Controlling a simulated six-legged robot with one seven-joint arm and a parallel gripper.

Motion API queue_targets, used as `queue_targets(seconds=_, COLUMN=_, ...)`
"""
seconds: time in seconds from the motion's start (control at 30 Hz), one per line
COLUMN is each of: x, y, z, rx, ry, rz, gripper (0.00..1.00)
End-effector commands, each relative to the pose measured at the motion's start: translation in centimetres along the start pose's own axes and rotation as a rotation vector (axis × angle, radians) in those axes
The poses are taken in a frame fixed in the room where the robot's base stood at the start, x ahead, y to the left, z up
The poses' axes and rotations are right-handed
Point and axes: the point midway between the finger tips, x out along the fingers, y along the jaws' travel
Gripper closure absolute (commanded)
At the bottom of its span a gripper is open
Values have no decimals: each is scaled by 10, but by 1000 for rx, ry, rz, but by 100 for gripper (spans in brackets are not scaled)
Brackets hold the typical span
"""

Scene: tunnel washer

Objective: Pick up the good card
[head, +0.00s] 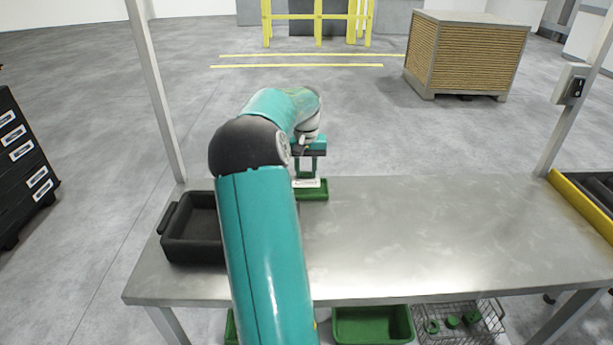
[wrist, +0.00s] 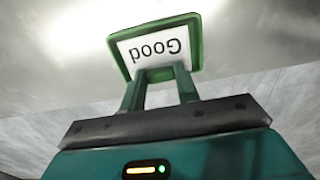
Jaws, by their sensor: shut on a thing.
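The good card (wrist: 155,48) is white with the black word "Good", upside down in the wrist view, and has a green border around it. In the head view the card (head: 307,183) shows small at the far edge of the metal table, with green around it. My gripper (wrist: 160,82) is shut on the card, its two green fingers at the card's near edge. In the head view my gripper (head: 309,176) points down over it. Whether the card touches the table is hard to tell.
A black open bin (head: 190,250) stands on the table's left. The table's middle and right (head: 430,235) are bare. Upright posts rise at the table's far corners. Below the front edge are a green bin (head: 372,325) and a wire basket (head: 462,322) with green parts.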

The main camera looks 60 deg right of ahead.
Motion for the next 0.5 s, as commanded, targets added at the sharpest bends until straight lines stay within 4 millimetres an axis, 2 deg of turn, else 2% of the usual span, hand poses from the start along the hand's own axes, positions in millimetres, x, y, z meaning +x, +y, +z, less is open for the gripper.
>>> queue_targets(seconds=0.03, x=-11, y=-3, z=7, rx=-3, ry=4, rz=-3, gripper=90)
queue_targets(seconds=0.27, x=-50, y=-11, z=40, rx=-3, ry=4, rz=-3, gripper=90)
queue_targets(seconds=0.5, x=-68, y=-22, z=80, rx=-2, ry=2, rz=-3, gripper=90)
